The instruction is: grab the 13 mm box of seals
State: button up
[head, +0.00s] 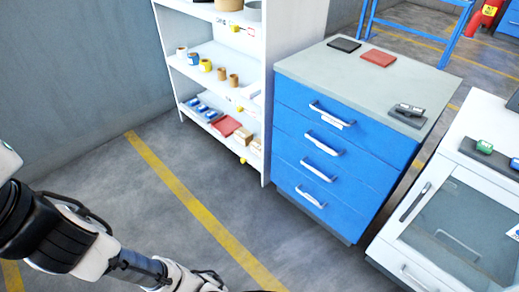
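No box can be read as the 13 mm box of seals; labels are too small at this distance. On the lower shelf of the white rack (267,110), several small blue-and-white packs (203,109) lie at the left. A red flat item (225,126) is in the middle, and a cardboard-brown box (242,136) with another small brown box (257,146) is at the right. My arm reaches along the bottom left, well short of the rack in the picture. The fingers of my gripper do not show, as the arm's end runs into the bottom edge.
A blue drawer cabinet (335,150) stands right of the rack, with a black pad (344,45), a red pad (378,57) and a grey device (409,112) on top. A white glass-fronted unit (450,220) is at right. Floor before the rack is clear.

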aim_at(255, 145)
jog(key=i+j+u, duration=0.1)
jog(key=i+u, duration=0.4)
jog(key=i, duration=0.25)
jog(key=i+l+u, duration=0.15)
jog(key=i+u, duration=0.3)
jog(key=i, duration=0.25)
